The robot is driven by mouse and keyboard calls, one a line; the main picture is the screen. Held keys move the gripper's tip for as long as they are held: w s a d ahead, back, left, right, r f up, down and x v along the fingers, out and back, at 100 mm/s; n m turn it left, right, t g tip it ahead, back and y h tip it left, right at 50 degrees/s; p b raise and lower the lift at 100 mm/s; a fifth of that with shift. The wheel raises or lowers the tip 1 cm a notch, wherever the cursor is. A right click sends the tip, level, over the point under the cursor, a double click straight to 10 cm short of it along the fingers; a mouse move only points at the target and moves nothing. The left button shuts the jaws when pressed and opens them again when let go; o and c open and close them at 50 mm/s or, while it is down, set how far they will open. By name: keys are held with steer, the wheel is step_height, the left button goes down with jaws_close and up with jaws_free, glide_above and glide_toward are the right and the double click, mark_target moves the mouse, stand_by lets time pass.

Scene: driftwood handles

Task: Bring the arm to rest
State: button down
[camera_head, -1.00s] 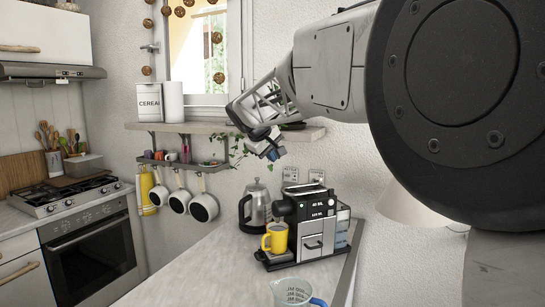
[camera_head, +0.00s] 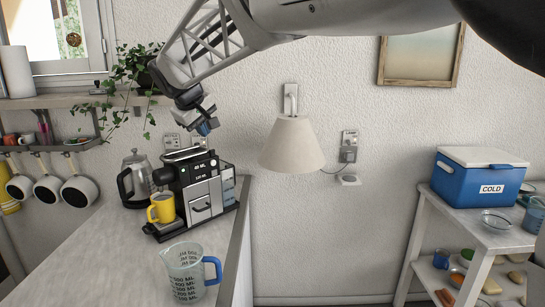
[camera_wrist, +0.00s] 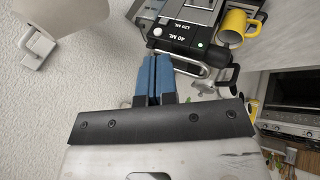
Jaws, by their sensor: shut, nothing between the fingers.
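My gripper (camera_head: 205,124) hangs in the air above the coffee machine and in front of the white wall. Its blue fingertips (camera_wrist: 153,75) are together in the wrist view, with nothing between them. My arm reaches in from the upper right in the head view. The black and silver coffee machine (camera_head: 208,186) stands on the counter below the gripper, apart from it. A yellow mug (camera_head: 162,209) stands at the machine's front; it also shows in the wrist view (camera_wrist: 233,28).
A wall lamp (camera_head: 291,147) hangs right of the gripper. A plant (camera_head: 125,75) stands on the shelf (camera_head: 60,102) to its left. A kettle (camera_head: 135,178) and a measuring jug (camera_head: 187,273) stand on the counter (camera_head: 85,255). A blue cooler (camera_head: 478,183) sits on a side table at the right.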

steer(key=s+d+f+m+g, duration=0.1)
steer(key=s+d+f+m, duration=0.15)
steer(key=s+d, duration=0.75)
steer(key=s+d+f+m+g, duration=0.15)
steer(key=s+d+f, duration=0.35)
steer(key=d, duration=0.9)
steer(key=s+d+f+m, duration=0.2)
steer(key=s+d+f, duration=0.2)
steer(key=s, duration=0.4)
steer(key=s+d+f+m+y, duration=0.1)
steer(key=s+d+f, duration=0.3)
steer(key=s, duration=0.5)
steer(key=s+d+f+m+g, duration=0.1)
steer(key=s+d+f+m, duration=0.2)
steer(key=s+d+f, duration=0.2)
steer(key=s, duration=0.3)
steer(key=shift+s+f+y, duration=0.15)
steer(key=shift+f+y, duration=0.15)
steer(key=shift+f, duration=0.05)
